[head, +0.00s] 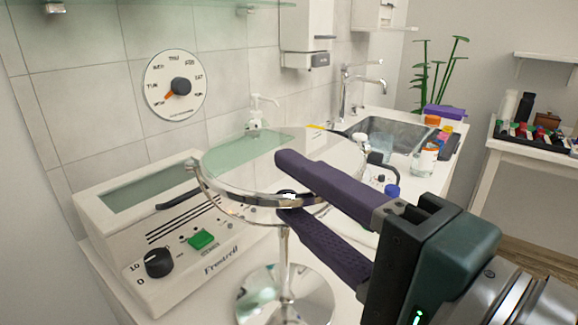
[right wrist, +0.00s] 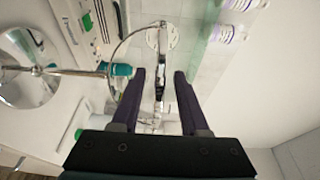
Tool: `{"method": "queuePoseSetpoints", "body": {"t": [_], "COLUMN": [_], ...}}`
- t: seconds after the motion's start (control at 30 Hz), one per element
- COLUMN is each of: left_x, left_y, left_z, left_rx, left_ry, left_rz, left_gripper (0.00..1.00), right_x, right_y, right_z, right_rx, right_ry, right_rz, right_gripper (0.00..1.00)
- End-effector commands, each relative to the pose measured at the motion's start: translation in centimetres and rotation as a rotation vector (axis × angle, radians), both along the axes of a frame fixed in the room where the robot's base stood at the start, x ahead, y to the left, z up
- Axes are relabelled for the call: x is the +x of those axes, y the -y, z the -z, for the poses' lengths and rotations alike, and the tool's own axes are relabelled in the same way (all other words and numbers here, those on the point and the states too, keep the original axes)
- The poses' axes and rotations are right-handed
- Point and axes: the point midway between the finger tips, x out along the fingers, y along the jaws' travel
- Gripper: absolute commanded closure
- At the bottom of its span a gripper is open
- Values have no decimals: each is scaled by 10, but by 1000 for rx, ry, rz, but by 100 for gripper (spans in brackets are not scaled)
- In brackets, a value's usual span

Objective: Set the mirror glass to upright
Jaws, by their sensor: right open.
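The round mirror glass (head: 240,170) has a chrome rim and lies tilted almost flat in a chrome yoke. The yoke stands on a stem (head: 284,250) above a round chrome base (head: 258,292). In the right wrist view the stem and base (right wrist: 25,75) show at the left. My right gripper (head: 283,187) has dark purple fingers, one above and one below the near rim. In the right wrist view the rim shows nearly edge-on between the open fingers (right wrist: 160,74), with gaps visible; I cannot tell whether either finger touches. My left gripper is not in view.
A white box device (head: 160,235) with a knob and green button stands left, close to the mirror. Behind are a soap dispenser (head: 256,112), a tap (head: 345,90) and a sink (head: 385,132). A jar (head: 425,160) stands near the sink. A side table is at the far right.

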Motion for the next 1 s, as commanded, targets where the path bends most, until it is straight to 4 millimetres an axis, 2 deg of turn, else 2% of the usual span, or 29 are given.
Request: {"method": "queuePoseSetpoints", "body": {"t": [0.2,0.53,0.9,1.0], "left_x": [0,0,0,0], "left_y": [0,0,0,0], "left_z": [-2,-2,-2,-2], "left_rx": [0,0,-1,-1], "left_ry": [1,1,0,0], "left_rz": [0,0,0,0], "left_gripper": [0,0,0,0], "right_x": [20,23,23,23], "right_y": [-15,-18,-17,-17], "right_z": [0,1,1,1], "right_rx": [0,-1,-1,-2], "right_ry": [0,0,0,-1], "right_rz": [0,0,0,0], "right_gripper": [55,57,98,100]}}
